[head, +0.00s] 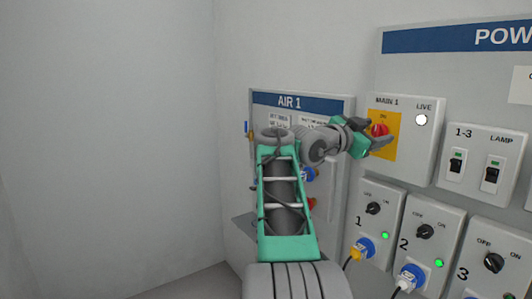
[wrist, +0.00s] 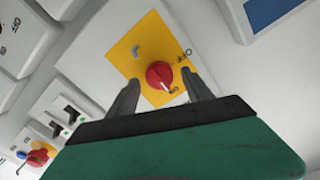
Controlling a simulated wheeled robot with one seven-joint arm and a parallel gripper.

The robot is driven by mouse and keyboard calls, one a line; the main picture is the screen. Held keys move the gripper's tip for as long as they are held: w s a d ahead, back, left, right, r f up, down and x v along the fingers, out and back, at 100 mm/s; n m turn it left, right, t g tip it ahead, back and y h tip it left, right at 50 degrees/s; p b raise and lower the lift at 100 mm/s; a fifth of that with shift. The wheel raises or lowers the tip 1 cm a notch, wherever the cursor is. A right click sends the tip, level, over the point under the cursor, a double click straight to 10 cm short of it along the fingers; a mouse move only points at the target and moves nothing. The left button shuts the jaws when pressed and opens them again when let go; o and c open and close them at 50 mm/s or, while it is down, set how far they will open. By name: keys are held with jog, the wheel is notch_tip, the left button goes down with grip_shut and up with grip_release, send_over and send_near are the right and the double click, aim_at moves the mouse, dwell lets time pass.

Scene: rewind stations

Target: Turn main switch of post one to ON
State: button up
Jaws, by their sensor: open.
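The main switch is a red round knob (head: 380,130) on a yellow plate (head: 380,152) of the MAIN 1 box. In the wrist view the red knob (wrist: 160,75) sits on the tilted yellow plate (wrist: 125,52) and has a white pointer mark towards the lower right. My gripper (head: 385,141) is open at the knob. In the wrist view its fingers (wrist: 161,80) stand on either side of the knob, with gaps; contact cannot be told.
The white LIVE lamp (head: 421,119) is right of the switch. The 1-3 and LAMP switches (head: 480,168) are further right. Below are numbered boxes with black knobs, green lamps and blue sockets (head: 364,247). The AIR 1 panel (head: 290,100) stands behind my arm. The left wall is bare.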

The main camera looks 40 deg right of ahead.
jog(key=n+p, duration=0.2)
jog(key=r+n+p, duration=0.1)
jog(key=n+p, duration=0.1)
jog(key=p, duration=0.1)
jog(key=shift+r+n+p, duration=0.1)
jog(key=shift+n+p, duration=0.2)
jog(key=n+p, duration=0.3)
jog(key=p, duration=0.2)
jog(key=shift+w, duration=0.1)
jog(key=shift+w+a+f+b, duration=0.25)
jog(key=shift+a+f+b, duration=0.35)
jog(key=shift+f+b, duration=0.25)
jog(key=w+a+f+n+t+y+p, duration=0.1)
jog(key=w+a+f+n+t+y, duration=0.2)
jog(key=w+a, duration=0.4)
jog(key=w+a+f+n+t+y+p, duration=0.1)
jog(key=w+a+f+n+t+y, duration=0.3)
jog(key=a, duration=1.2)
jog(key=w+f+t, duration=0.1)
jog(key=w+f, duration=0.1)
jog(key=w, duration=0.2)
jog(key=shift+a+t+p, duration=0.15)
jog(key=shift+t+p, duration=0.2)
jog(key=shift+t, duration=0.05)
jog(key=shift+f, duration=0.1)
